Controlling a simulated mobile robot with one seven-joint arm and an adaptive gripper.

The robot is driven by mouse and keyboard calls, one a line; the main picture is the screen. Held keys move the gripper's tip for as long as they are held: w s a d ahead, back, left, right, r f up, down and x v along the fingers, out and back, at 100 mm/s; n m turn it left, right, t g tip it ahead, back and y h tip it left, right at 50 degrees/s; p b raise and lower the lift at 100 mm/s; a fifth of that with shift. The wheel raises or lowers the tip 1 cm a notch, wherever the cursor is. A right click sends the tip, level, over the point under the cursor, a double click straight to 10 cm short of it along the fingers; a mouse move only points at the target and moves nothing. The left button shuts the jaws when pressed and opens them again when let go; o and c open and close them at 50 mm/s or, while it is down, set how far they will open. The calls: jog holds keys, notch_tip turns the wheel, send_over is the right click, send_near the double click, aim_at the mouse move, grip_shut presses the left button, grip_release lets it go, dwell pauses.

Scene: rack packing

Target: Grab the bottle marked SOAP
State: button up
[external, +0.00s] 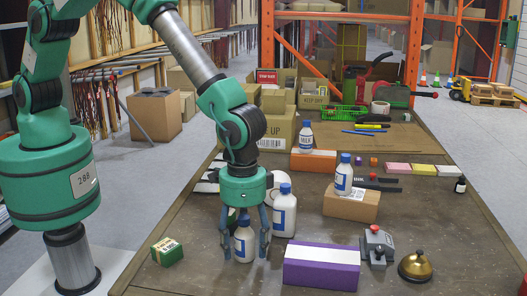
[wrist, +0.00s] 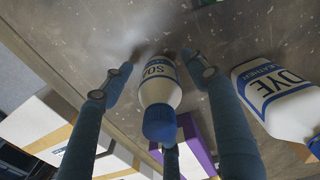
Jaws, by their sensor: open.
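A white bottle with a blue cap and blue-edged label (external: 244,241) stands on the table between the fingers of my gripper (external: 246,245). In the wrist view its label shows "SO" and part of another letter (wrist: 160,72); the rest is turned away. My gripper (wrist: 158,68) is open, with fingers on either side of the bottle and a third finger behind its cap. A gap shows between the side fingers and the bottle. A larger white bottle (external: 284,214) stands close to the right; its label reads DYE in the wrist view (wrist: 285,98).
A purple box (external: 320,275) lies just right of my gripper. A small green box (external: 167,251) is to the left. A bottle marked MILK or similar (external: 306,139) stands on an orange box, another (external: 343,178) on a cardboard box (external: 350,208). A bell (external: 415,267) is front right.

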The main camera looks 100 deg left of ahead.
aim_at(243, 217)
jog(key=shift+c, duration=0.6)
jog(key=c, duration=1.2)
jog(key=shift+r, duration=0.5)
notch_tip(243, 217, up, 3)
jog(key=shift+s+f+p, duration=0.1)
jog(key=shift+s+p, duration=0.05)
jog(key=shift+p, duration=0.45)
jog(key=s+a, duration=0.1)
jog(key=s, duration=0.4)
jog(key=s+a+p, duration=0.1)
jog(key=s+a, duration=0.1)
jog(key=s, duration=0.3)
jog(key=s+a+r+p, duration=0.1)
jog(key=s+a, duration=0.1)
jog(key=s, duration=0.3)
jog(key=shift+a+r, duration=0.1)
jog(key=shift+w, duration=0.1)
